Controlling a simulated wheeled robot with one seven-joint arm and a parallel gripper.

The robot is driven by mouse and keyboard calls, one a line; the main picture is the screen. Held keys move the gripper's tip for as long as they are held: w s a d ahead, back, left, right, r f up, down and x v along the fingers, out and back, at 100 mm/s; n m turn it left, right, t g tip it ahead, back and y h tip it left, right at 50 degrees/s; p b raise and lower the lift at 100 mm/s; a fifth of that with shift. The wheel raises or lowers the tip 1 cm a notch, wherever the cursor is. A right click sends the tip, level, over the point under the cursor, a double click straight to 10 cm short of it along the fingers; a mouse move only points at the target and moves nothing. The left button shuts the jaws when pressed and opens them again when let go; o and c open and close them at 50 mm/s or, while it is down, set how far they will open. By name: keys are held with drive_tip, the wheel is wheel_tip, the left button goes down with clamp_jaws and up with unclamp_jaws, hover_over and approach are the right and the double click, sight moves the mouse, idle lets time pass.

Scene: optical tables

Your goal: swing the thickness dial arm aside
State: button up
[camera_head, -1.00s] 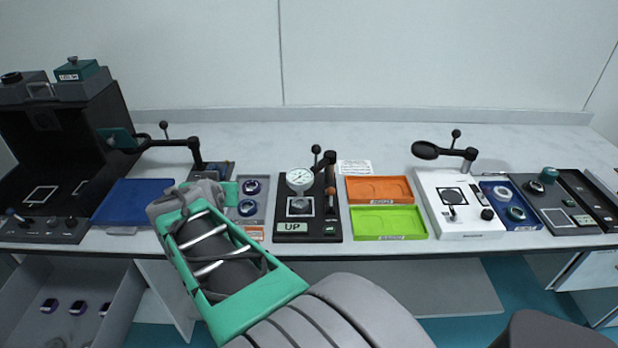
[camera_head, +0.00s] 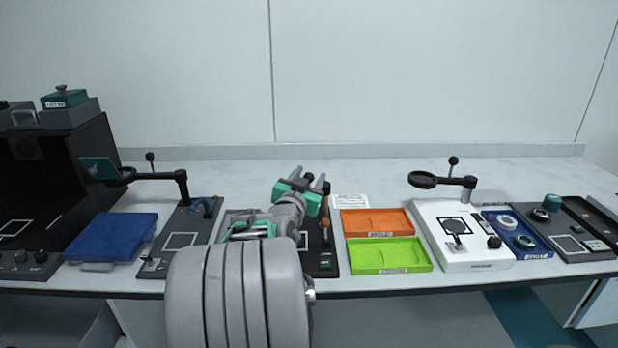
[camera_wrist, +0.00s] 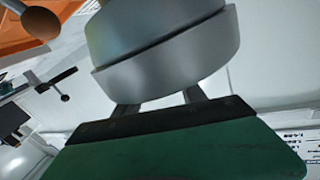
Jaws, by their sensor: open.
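My gripper (camera_head: 313,181) is over the thickness gauge station, its fingers pointing up and away in the head view. It is open with nothing between the fingers. The station's black base (camera_head: 327,258) shows at its right side. In the wrist view a large grey round body (camera_wrist: 165,45), likely the dial housing, is close in front of the gripper (camera_wrist: 160,103). It covers the fingertips, so I cannot tell whether they touch it.
A brown ball (camera_wrist: 37,22) is at the wrist view's upper left. Orange (camera_head: 376,222) and green (camera_head: 390,256) trays lie right of the station. The white magnifier station (camera_head: 468,257) stands further right. The table behind is clear.

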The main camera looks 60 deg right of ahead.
clamp_jaws()
idle(0.4)
idle(0.9)
